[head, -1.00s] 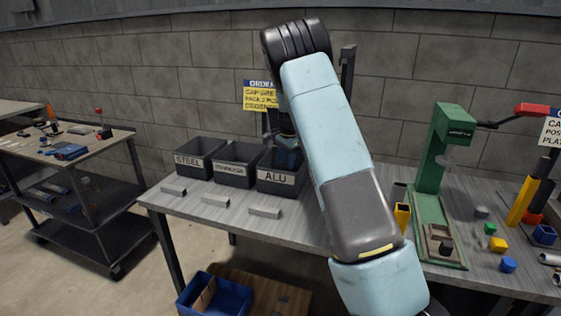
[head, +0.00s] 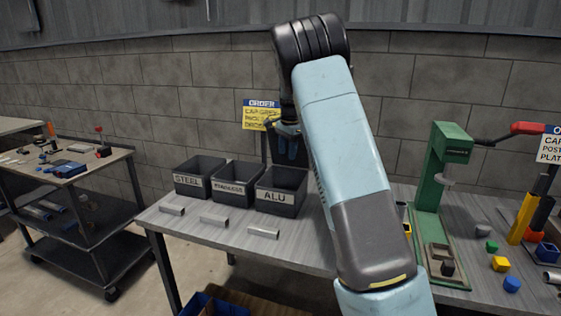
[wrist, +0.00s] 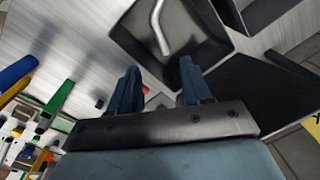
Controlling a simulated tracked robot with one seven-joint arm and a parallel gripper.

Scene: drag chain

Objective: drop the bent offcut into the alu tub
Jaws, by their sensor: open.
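The bent offcut (wrist: 159,28), a silver bent tube, lies inside a dark tub in the wrist view. By its place nearest the green press, this is the alu tub (wrist: 190,62), the rightmost of the three labelled tubs, and it also shows in the head view (head: 281,196). My gripper (wrist: 158,82) is open, with nothing between its two blue fingers. In the head view my gripper (head: 290,148) is above the alu tub. The offcut is hidden there by the tub's wall.
The steel tub (head: 187,182) and a middle tub (head: 230,189) stand left of the alu tub. Three short grey bars lie in front of the tubs. A green press (head: 432,190) and several coloured blocks are at the right.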

